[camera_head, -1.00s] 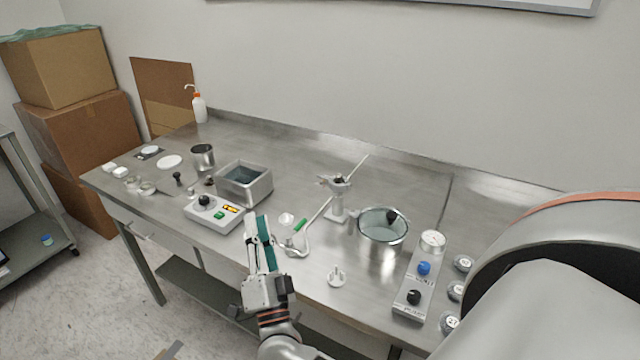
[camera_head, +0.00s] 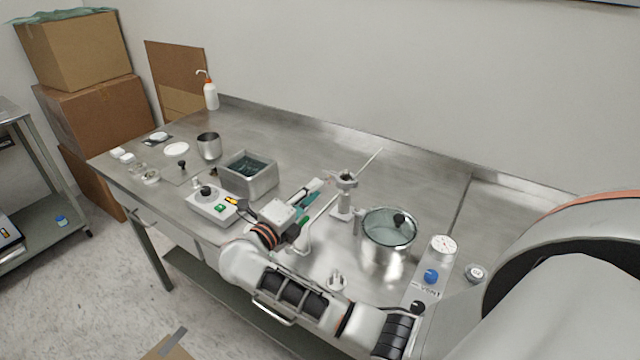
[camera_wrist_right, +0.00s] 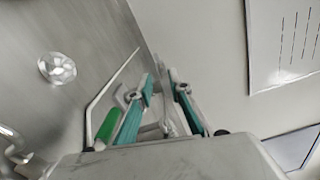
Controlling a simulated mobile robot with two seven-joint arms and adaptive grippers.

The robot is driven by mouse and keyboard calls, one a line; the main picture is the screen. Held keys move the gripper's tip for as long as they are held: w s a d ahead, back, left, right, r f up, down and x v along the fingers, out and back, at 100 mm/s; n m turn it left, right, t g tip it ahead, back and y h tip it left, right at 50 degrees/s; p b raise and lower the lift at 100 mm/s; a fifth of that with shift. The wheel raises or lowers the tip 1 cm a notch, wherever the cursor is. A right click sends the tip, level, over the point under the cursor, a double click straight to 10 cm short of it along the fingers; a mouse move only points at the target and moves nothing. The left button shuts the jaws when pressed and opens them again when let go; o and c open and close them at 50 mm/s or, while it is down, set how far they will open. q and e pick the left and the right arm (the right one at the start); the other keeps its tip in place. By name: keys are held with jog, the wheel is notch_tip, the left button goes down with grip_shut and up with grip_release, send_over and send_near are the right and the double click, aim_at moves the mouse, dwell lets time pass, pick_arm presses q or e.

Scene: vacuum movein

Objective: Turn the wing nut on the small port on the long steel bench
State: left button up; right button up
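A small round metal fitting (camera_head: 337,282) with an upright top sits near the front edge of the long steel bench (camera_head: 330,150); it may be the small port, but its wing nut is too small to make out. A short metal post (camera_head: 344,195) with a clamp-like head stands behind it. My right gripper (camera_head: 318,184) is above the bench, left of the post, pointing right and away. In the right wrist view its green-padded fingers (camera_wrist_right: 165,82) are apart, with nothing clearly gripped. My left gripper is not in view.
A green-handled bent rod (camera_head: 304,224) lies close by my right gripper. A lidded glass-topped pot (camera_head: 389,228) and a panel with knobs (camera_head: 430,275) stand to the right. A control box (camera_head: 212,205) and a metal bath (camera_head: 248,180) stand left. The bench's back middle is clear.

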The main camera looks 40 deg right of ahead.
aim_at(326, 180)
jog(key=shift+x, duration=1.8)
grip_shut()
